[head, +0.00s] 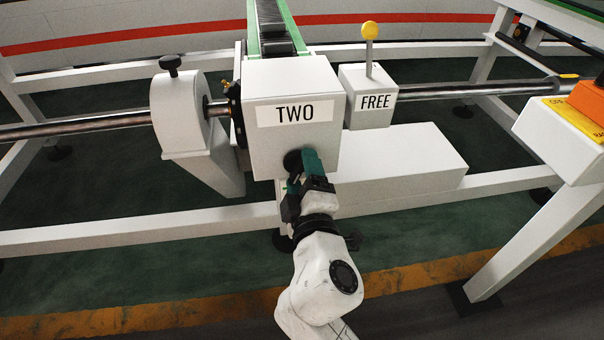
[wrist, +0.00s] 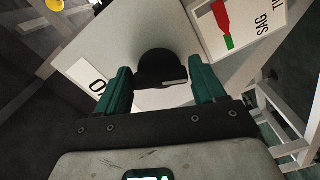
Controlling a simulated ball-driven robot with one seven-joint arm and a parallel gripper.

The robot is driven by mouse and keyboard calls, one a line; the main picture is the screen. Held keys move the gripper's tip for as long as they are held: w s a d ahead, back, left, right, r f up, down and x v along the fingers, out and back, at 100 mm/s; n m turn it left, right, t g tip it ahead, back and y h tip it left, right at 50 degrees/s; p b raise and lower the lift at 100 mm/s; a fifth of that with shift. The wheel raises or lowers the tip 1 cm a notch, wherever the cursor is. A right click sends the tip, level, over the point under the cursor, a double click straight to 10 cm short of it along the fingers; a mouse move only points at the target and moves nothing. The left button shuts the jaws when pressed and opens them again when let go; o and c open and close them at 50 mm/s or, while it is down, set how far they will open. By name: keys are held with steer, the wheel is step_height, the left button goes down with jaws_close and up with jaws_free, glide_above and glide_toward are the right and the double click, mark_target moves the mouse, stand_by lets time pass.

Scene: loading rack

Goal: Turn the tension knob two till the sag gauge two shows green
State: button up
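The tension knob is a round black knob (head: 292,160) low on the front of the white box labelled TWO (head: 262,85). In the wrist view the knob (wrist: 160,66) carries a pale mark at its lower right edge. My gripper (head: 302,170) is at the knob; its two green fingers (wrist: 159,68) stand apart, one on each side of it. Narrow gaps seem to show beside the knob; I cannot tell whether either finger touches. The sag gauge (wrist: 244,30), a white plate with a red and a green part, shows at the wrist view's upper right. Its reading is unclear.
A metal shaft (head: 85,128) runs left through a round white housing (head: 182,113). A white frame rail (head: 130,238) crosses below. An orange-and-yellow unit (head: 585,115) is far right.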

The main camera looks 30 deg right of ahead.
steer(key=o, duration=0.4)
steer(key=shift+c, duration=0.2)
steer(key=v, duration=1)
steer(key=shift+s+a+b, duration=0.15)
steer(key=shift+s+b, duration=0.25)
steer(key=s+d+f+m+g, duration=0.5)
steer(key=d+f+m+g, duration=0.3)
steer(key=d+f, duration=0.55)
steer(key=s+a+f+m+g+y, duration=0.2)
steer(key=s+f+g+y, duration=0.5)
steer(key=s+f, duration=0.6)
step_height(320, 180, up, 15)
steer(key=g+h+p, duration=0.1)
steer(key=p, duration=1.3)
steer(key=shift+s+a+h, duration=0.15)
steer(key=shift+s+h, duration=0.15)
steer(key=shift+s, duration=0.05)
